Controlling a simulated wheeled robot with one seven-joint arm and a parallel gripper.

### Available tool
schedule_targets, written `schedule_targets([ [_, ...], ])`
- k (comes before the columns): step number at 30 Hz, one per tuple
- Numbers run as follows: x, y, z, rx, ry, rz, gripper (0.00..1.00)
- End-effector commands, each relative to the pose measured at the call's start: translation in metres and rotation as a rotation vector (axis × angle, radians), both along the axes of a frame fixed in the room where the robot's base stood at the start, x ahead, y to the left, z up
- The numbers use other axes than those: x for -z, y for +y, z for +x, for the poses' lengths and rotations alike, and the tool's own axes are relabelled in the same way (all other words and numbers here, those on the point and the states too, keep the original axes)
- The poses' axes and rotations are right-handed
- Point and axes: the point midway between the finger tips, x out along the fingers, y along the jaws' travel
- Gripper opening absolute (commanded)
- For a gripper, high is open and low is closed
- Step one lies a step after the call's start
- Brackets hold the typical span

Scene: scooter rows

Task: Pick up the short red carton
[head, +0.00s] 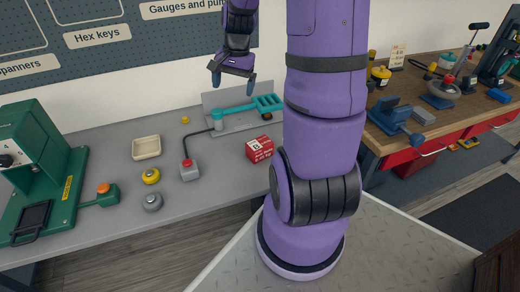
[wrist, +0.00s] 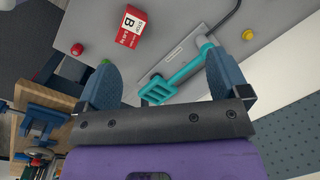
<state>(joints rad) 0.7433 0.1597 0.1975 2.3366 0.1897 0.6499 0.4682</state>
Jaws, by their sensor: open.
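The short red carton (head: 260,149) stands on the grey bench, right of the teal-handled device in the head view. It has a white label on its top or side with a "B" on it. In the wrist view the carton (wrist: 126,31) shows at the upper left, beyond the fingers. My gripper (head: 233,86) is open and empty, raised above the back of the bench, up and left of the carton. In the wrist view its two blue fingers (wrist: 165,80) are spread apart, with the teal fixture (wrist: 175,75) showing between and below them.
A green press (head: 35,160) stands far left. A wooden bench (head: 410,115) with tools is at right. Bench space in front of the carton is clear.

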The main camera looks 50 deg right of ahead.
Motion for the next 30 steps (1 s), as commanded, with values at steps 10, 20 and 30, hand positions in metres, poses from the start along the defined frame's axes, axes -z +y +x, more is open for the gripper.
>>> schedule_targets([
  [10,0.116,-0.079,-0.019,0.445,0.098,0.203,0.94],
  [20,0.174,-0.106,-0.038,0.673,0.136,0.309,0.94],
  [30,0.215,-0.092,-0.036,0.686,0.14,0.317,0.94],
])
